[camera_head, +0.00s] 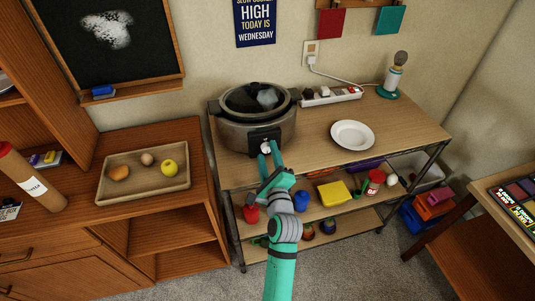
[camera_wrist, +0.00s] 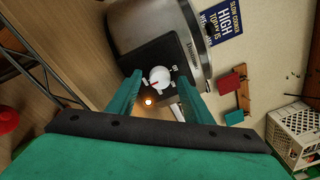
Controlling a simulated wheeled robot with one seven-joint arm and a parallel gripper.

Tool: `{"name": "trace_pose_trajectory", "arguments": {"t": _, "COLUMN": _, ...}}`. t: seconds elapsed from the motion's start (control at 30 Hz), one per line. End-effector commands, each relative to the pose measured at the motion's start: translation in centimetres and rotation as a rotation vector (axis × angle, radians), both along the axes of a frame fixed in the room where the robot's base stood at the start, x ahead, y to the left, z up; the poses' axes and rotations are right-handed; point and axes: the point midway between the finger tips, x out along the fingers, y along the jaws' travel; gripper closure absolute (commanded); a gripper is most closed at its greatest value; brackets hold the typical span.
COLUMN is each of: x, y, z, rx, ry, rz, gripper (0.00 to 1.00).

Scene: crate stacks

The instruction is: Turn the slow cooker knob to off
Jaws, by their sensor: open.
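The slow cooker (camera_head: 257,118) is a dark grey pot with a black lid, standing at the left end of the wooden shelf top. Its black control panel faces me and carries a white knob (camera_wrist: 160,77) with a red mark, and an orange light (camera_wrist: 148,102) glows below the knob. My gripper (camera_head: 270,150) is open in front of the panel. In the wrist view the green fingers (camera_wrist: 158,92) stand on either side of the knob, and I cannot tell whether they touch it. In the head view the fingers partly cover the knob.
A white plate (camera_head: 352,135) lies right of the cooker. A power strip (camera_head: 331,95) and a lamp (camera_head: 393,77) stand behind it. The lower shelf holds a yellow block (camera_head: 335,193) and other items. A wooden tray (camera_head: 144,174) with fruit is at left. Tabletop around the plate is clear.

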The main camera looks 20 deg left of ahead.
Motion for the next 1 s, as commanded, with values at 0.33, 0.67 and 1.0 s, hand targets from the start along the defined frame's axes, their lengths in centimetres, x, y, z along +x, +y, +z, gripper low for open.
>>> {"name": "trace_pose_trajectory", "arguments": {"t": 0.33, "x": 0.76, "y": 0.45, "z": -0.01, "rx": 0.001, "ry": 0.0, "rz": 0.0, "gripper": 0.54}}
{"name": "trace_pose_trajectory", "arguments": {"t": 0.67, "x": 0.75, "y": 0.42, "z": -0.01, "rx": 0.0, "ry": 0.0, "rz": 0.0, "gripper": 0.95}}
{"name": "trace_pose_trajectory", "arguments": {"t": 1.0, "x": 0.75, "y": 0.4, "z": -0.06, "rx": -0.052, "ry": -0.035, "rz": 0.0, "gripper": 0.95}}
